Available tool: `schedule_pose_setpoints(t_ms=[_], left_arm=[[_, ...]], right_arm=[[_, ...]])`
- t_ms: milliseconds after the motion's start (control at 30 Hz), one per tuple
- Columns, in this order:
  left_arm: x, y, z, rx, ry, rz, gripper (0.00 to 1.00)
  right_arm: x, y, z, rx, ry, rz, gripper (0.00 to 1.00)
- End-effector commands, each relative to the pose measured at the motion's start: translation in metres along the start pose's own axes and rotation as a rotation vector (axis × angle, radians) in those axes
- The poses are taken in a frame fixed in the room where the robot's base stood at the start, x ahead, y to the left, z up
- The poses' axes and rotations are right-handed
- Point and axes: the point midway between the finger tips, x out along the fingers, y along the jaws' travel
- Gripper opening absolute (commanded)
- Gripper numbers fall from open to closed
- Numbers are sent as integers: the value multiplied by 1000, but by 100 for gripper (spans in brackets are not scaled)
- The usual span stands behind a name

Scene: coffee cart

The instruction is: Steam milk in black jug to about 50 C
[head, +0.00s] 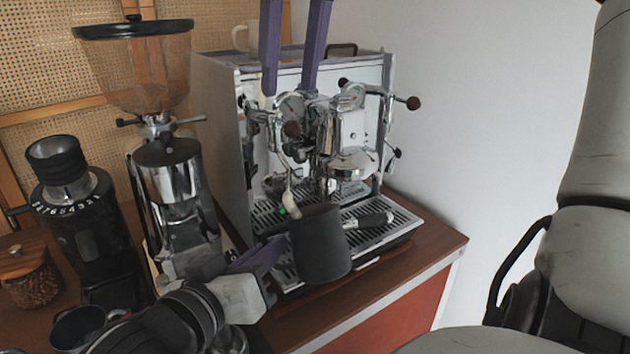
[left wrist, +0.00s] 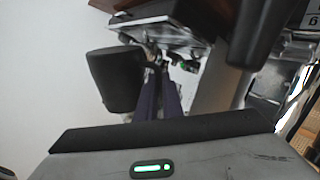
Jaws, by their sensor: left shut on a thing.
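The black jug (head: 320,250) is held roughly upright in front of the espresso machine's drip tray. It also shows in the left wrist view (left wrist: 115,80). The milk is not visible. My right gripper (head: 290,92) shows two purple fingers from above, spread apart before the espresso machine (head: 220,110), with nothing seen held.
A tall grinder (head: 165,165) and a smaller black grinder (head: 75,205) stand left of the machine. A bean jar (head: 30,280) and a dark cup (head: 80,325) are at lower left. A dark handle with a metal end (head: 375,220) lies over the drip tray (head: 395,232).

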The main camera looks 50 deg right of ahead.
Motion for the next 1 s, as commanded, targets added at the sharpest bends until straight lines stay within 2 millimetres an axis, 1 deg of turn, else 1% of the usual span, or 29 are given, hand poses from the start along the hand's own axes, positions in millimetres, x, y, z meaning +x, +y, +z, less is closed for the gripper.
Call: schedule_pose_setpoints(t_ms=[467, 1000], left_arm=[[0, 2, 0, 0, 3, 3, 0], [-5, 7, 24, -1, 2, 3, 0]], right_arm=[[0, 0, 0, 0, 0, 0, 38], [6, 0, -2, 0, 0, 0, 38]])
